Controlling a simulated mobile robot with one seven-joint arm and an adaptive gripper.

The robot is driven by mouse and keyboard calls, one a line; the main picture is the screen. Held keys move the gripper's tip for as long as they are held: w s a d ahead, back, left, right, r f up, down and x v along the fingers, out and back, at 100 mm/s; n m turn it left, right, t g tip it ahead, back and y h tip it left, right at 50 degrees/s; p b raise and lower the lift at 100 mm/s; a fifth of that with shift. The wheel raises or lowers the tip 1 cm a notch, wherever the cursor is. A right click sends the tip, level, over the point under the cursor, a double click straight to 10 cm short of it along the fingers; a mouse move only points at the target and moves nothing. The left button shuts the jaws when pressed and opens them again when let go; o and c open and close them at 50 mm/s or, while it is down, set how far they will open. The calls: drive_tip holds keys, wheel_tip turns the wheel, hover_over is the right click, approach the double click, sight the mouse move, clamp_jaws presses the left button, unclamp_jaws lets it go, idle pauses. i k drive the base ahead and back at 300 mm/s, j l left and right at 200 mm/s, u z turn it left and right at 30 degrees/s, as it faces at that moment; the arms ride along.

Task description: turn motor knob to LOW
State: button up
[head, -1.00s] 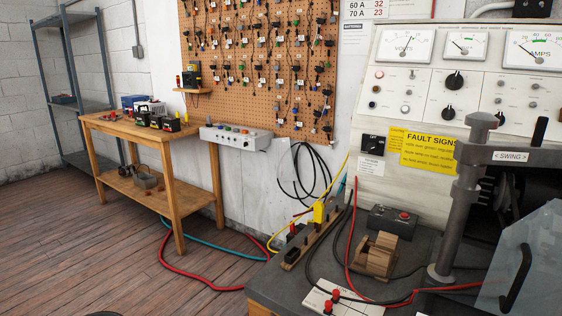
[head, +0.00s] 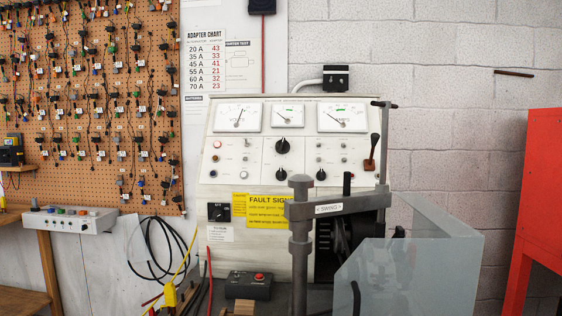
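The test bench panel (head: 300,195) stands upright at the centre of the head view, with three meters along its top. A small black switch plate with a round knob (head: 219,212) is at the panel's lower left, beside a yellow fault sign (head: 268,211). Larger black knobs sit at mid-panel: an upper one (head: 282,146), a lower one (head: 281,174) and one to the right (head: 320,174). The lettering is too small to tell which is the motor knob or where it points. My gripper is not in view.
A grey post with a swing arm (head: 300,240) stands before the panel. A clear shield (head: 410,275) is at lower right, near a red frame (head: 540,190). A black box with a red button (head: 250,284) and cables lie at lower left. A pegboard hangs left.

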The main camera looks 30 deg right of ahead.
sight(281, 174)
drive_tip(key=i+l, duration=0.1)
drive_tip(key=l, duration=0.35)
drive_tip(key=i+l, duration=0.15)
drive_tip(key=l, duration=0.25)
drive_tip(key=i+l, duration=0.1)
drive_tip(key=l, duration=0.35)
